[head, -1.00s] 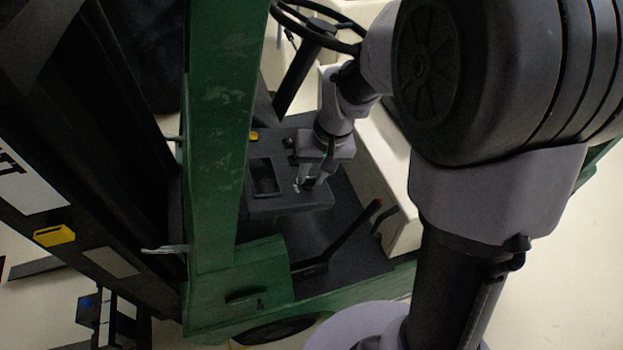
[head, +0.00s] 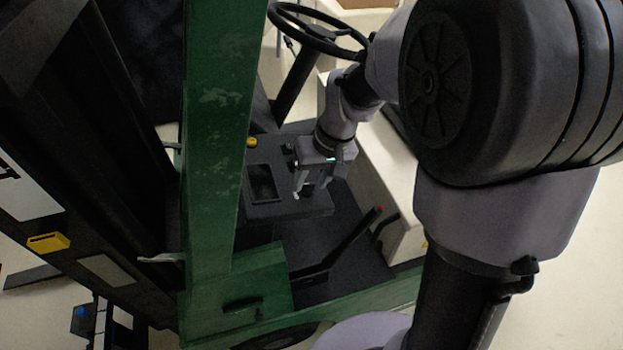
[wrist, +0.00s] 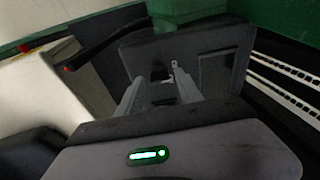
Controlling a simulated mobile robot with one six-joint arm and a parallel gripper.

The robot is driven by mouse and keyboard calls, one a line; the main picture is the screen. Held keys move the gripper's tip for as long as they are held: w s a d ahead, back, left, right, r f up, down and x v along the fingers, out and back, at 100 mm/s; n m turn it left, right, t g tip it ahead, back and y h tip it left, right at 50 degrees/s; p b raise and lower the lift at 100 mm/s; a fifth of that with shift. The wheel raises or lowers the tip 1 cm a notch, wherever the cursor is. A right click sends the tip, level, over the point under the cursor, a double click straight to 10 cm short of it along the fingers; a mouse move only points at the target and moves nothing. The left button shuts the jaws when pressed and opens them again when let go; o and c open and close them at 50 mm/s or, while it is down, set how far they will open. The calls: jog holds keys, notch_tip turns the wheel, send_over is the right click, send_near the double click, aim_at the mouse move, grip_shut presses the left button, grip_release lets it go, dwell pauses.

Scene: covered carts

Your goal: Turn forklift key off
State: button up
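The forklift's dark console (head: 262,210) stands below the steering wheel, and my gripper (head: 309,194) reaches down over its right part. In the wrist view, my gripper (wrist: 158,84) has its two grey fingers apart. A small black piece, probably the key (wrist: 160,73), shows between and beyond the fingertips, with a small pale metal part (wrist: 174,66) beside it. I see no clear contact between the fingers and this piece. Its turned position is too small and dark to tell. In the head view the key cannot be made out clearly near the fingers.
The steering wheel (head: 318,30) is above the console, close to my arm. A green mast post (head: 215,130) stands left of it. A black lever with a red tip (head: 350,240) rises right of the console. The console has a rectangular recess (head: 263,183).

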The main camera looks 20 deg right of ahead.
dwell(0.3)
jog(key=p+v, duration=0.3)
jog(key=v, duration=1.4)
jog(key=shift+r+p, duration=0.15)
jog(key=shift+p, duration=0.25)
jog(key=shift+s, duration=0.15)
